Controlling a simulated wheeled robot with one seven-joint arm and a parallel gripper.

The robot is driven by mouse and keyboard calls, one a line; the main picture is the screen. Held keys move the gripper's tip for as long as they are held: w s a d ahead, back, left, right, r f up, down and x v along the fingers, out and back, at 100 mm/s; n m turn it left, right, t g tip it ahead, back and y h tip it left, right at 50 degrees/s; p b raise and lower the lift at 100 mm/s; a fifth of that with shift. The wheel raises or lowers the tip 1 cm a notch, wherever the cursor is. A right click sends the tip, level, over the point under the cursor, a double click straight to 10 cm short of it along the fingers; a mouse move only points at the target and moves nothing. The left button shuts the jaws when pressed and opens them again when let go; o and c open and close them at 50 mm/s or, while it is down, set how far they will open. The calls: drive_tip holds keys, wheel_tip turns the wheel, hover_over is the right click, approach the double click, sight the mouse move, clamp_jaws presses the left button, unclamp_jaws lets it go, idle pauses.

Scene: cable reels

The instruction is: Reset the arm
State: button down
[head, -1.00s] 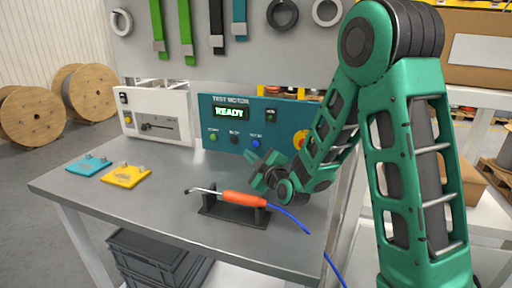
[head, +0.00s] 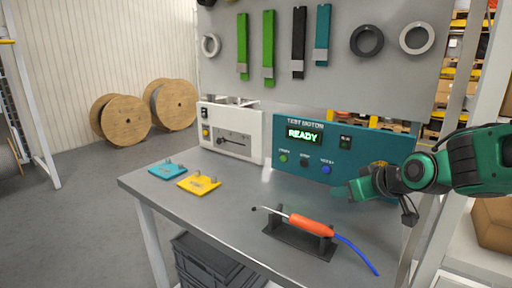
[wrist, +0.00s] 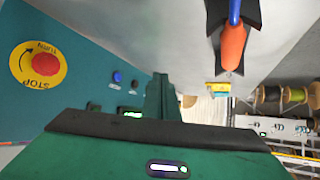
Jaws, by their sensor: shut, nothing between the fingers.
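My green arm comes in from the right in the head view. My gripper (head: 350,190) is shut and empty, above the right part of the bench, in front of the teal test motor box (head: 318,152). Its fingers also show in the wrist view (wrist: 162,98). The orange-handled soldering tool (head: 312,226) lies on its black stand (head: 290,243) below and left of my gripper, apart from it. Its blue cable runs off to the right. The tool also shows at the top of the wrist view (wrist: 233,45).
The grey bench (head: 235,205) holds a teal plate (head: 166,171), a yellow plate (head: 198,184) and a white device (head: 230,133). A red stop button (wrist: 38,64) is close by in the wrist view. Wooden reels (head: 120,118) stand far left. Dark crates (head: 205,262) sit under the bench.

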drive_tip(key=s+d+m+g+h, duration=0.1)
drive_tip(key=s+d+m+g, duration=0.25)
drive_tip(key=s, duration=0.75)
drive_tip(key=s+d+f+m+g+h, duration=0.1)
drive_tip(key=s+d+f+m+g, duration=0.2)
drive_tip(key=s+d, duration=0.4)
drive_tip(key=s+d+f+m+g+h, duration=0.1)
drive_tip(key=s+d+f+m+g, duration=0.2)
drive_tip(key=s+d, duration=0.5)
drive_tip(key=s+f+m, duration=0.1)
drive_tip(key=s, duration=0.5)
drive_tip(key=shift+f+m+h, duration=0.35)
drive_tip(key=shift+h, duration=0.05)
drive_tip(key=shift+w+d, duration=0.1)
drive_tip(key=shift+w+f+g, duration=0.25)
drive_tip(key=shift+w, duration=0.35)
